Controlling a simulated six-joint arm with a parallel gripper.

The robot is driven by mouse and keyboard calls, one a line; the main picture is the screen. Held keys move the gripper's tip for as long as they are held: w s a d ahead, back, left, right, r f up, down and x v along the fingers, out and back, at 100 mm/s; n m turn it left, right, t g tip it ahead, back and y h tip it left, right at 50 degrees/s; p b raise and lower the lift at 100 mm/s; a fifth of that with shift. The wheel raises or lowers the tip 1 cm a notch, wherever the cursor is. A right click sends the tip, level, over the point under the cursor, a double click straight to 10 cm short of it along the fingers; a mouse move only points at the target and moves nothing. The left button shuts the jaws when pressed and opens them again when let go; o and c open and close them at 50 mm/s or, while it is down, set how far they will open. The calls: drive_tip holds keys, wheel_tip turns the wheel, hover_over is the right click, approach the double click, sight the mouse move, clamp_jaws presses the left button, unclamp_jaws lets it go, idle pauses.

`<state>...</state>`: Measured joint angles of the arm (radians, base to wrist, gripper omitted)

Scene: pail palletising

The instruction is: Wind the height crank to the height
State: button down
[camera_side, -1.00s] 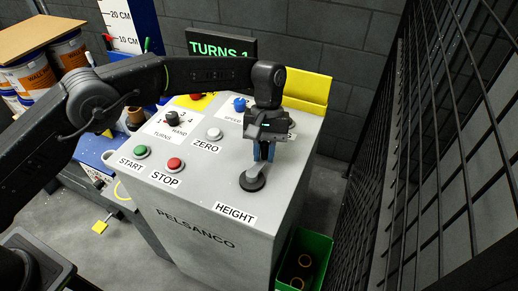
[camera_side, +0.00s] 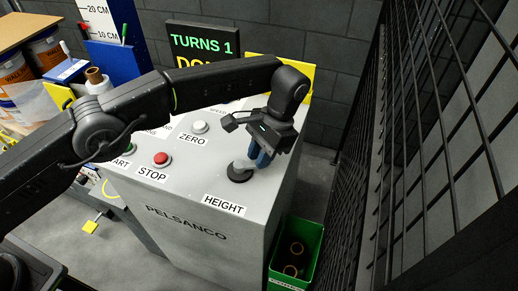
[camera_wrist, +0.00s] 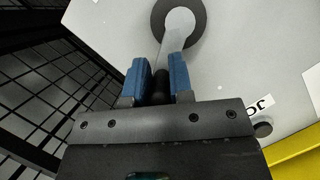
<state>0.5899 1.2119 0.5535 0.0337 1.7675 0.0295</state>
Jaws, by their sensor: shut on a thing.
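The height crank is a grey arm on a dark round hub (camera_side: 240,172) on top of the grey machine, above the HEIGHT label (camera_side: 224,204). In the wrist view the crank's pale arm (camera_wrist: 179,22) runs from the hub towards my fingers. My gripper (camera_side: 258,158) has its blue fingers shut on the crank's dark handle (camera_wrist: 162,88), behind and right of the hub in the side view. A blue height scale (camera_side: 108,28) marked 10 and 20 CM stands at the back left, partly hidden by my arm.
A display (camera_side: 203,45) reads TURNS 1, with a yellow line partly covered by my arm. A red STOP button (camera_side: 161,159) and a white ZERO button (camera_side: 199,126) sit left of the crank. A black mesh fence (camera_side: 440,150) and a green bin (camera_side: 296,255) are at the right.

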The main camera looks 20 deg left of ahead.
drive_tip(key=shift+s+d+r+m+t+y, duration=0.1)
drive_tip(key=shift+s+d+m+t+y, duration=0.2)
drive_tip(key=shift+m, duration=0.45)
drive_tip(key=shift+s+m+t+y, duration=0.1)
drive_tip(key=shift+s+m, duration=0.3)
drive_tip(key=shift+m, duration=0.35)
drive_tip(key=c, duration=1)
unclamp_jaws()
drive_tip(key=shift+a, duration=0.1)
drive_tip(key=a+r, duration=0.3)
drive_tip(key=a, duration=0.1)
drive_tip(key=w+a+r, duration=0.1)
drive_tip(key=a+r, duration=0.2)
drive_tip(key=r, duration=0.1)
drive_tip(key=a+r, duration=0.4)
drive_tip(key=shift+w+a, duration=0.3)
drive_tip(key=shift+w, duration=0.05)
